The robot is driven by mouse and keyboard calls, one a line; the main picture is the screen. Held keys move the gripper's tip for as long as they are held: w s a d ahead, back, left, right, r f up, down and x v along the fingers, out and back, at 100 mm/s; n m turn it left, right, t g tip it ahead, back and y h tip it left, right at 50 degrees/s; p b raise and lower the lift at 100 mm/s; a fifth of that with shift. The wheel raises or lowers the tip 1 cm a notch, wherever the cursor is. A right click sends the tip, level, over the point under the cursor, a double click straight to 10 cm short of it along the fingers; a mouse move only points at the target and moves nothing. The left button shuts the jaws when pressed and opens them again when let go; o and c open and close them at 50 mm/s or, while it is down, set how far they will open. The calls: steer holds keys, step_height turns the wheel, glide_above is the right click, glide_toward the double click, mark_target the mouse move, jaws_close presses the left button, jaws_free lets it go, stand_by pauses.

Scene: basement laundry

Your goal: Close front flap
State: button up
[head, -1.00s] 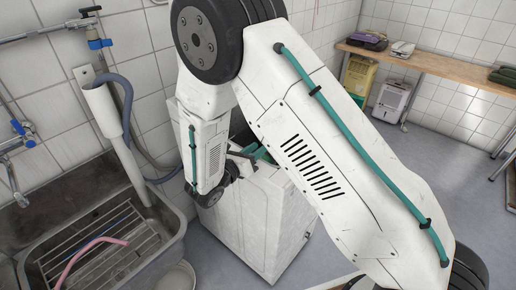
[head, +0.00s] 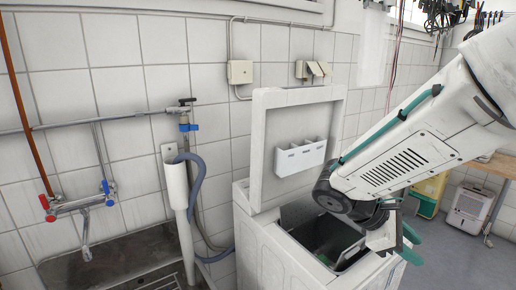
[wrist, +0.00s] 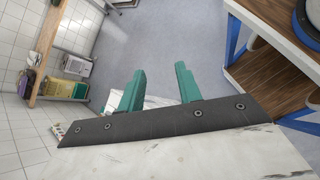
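The top-loading washing machine (head: 262,245) stands with its white lid (head: 272,150) raised upright against the wall. Its top opening shows a dark grey flap panel (head: 298,213) tilted up at the back left and a dark, greenish interior (head: 330,236). The front flap cannot be told apart clearly; my wrist covers the right side of the opening. My gripper (head: 408,243) is at the right edge of the machine, beside the opening. In the wrist view its two teal fingers (wrist: 158,86) are wide apart with nothing between them.
Grey floor (head: 440,245) is free right of the machine.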

steer(key=s+a+r+m+t+y, duration=0.1)
steer(key=s+a+r+m+y, duration=0.1)
steer(key=s+m+y, duration=0.3)
steer(key=s+a+r+m+t+y, duration=0.1)
steer(key=s+r+m+y, duration=0.2)
steer(key=s+m, duration=0.3)
steer(key=s+y, duration=0.1)
steer(key=s, duration=0.3)
steer(key=shift+a+t+y, duration=0.35)
steer(key=shift+t+y, duration=0.05)
steer(key=shift+s+a+r, duration=0.1)
steer(key=shift+s+a, duration=0.1)
steer(key=shift+a, duration=0.05)
steer(key=shift+c, duration=0.9)
steer(key=shift+a+m+t+y, duration=0.1)
steer(key=shift+m+t+y, duration=0.2)
jaws_close()
